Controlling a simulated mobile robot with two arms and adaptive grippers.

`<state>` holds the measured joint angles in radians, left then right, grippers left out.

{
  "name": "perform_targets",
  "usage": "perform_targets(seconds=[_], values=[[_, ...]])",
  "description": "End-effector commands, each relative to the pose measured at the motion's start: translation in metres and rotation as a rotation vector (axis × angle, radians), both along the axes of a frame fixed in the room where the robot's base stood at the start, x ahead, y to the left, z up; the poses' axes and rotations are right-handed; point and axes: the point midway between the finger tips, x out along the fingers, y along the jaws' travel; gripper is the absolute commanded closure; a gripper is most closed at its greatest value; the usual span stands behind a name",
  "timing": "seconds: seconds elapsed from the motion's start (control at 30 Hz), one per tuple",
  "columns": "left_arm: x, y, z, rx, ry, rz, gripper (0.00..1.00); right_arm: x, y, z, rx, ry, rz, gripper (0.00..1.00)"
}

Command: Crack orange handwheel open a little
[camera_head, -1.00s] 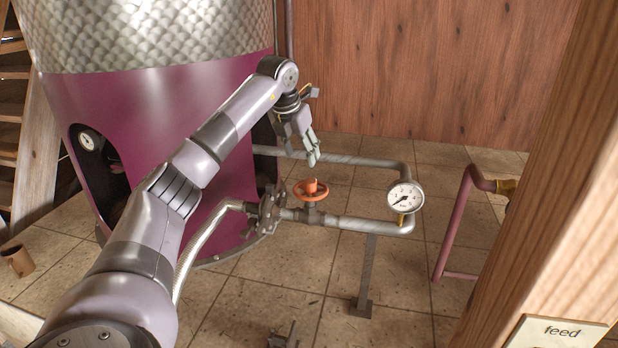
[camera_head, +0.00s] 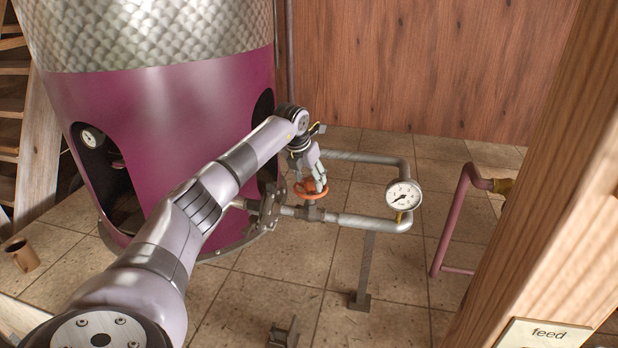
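The orange handwheel (camera_head: 311,190) sits on a valve in the grey pipe, to the right of the purple still. My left gripper (camera_head: 317,182) comes down from above, with its fingers at the handwheel. The fingers cover part of the wheel. I cannot tell whether they are closed on its hub or rim. A round white pressure gauge (camera_head: 403,195) stands on the pipe to the right of the wheel. My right gripper is not in view.
The purple still (camera_head: 165,150) with a quilted metal top stands at the left. A wooden post (camera_head: 550,190) with a "feed" sign (camera_head: 543,334) is close at the right. A brown mug (camera_head: 22,256) is at the far left. A pipe stand (camera_head: 364,270) supports the pipe.

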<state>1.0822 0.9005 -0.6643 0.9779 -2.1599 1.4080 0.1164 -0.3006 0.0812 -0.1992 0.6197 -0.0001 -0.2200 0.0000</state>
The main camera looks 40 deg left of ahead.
Motion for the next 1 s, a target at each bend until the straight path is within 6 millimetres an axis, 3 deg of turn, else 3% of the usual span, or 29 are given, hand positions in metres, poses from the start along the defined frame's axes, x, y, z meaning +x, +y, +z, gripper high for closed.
perform_targets(seconds=[0.7, 1.0], values=[[-0.0002, 0.0002, 0.0007, 0.000, 0.000, 0.000, 0.99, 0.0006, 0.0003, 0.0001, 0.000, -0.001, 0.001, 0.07], [0.0000, -0.0003, 0.0013, 0.001, 0.000, 0.044, 0.99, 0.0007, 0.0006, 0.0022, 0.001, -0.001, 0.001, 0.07]])
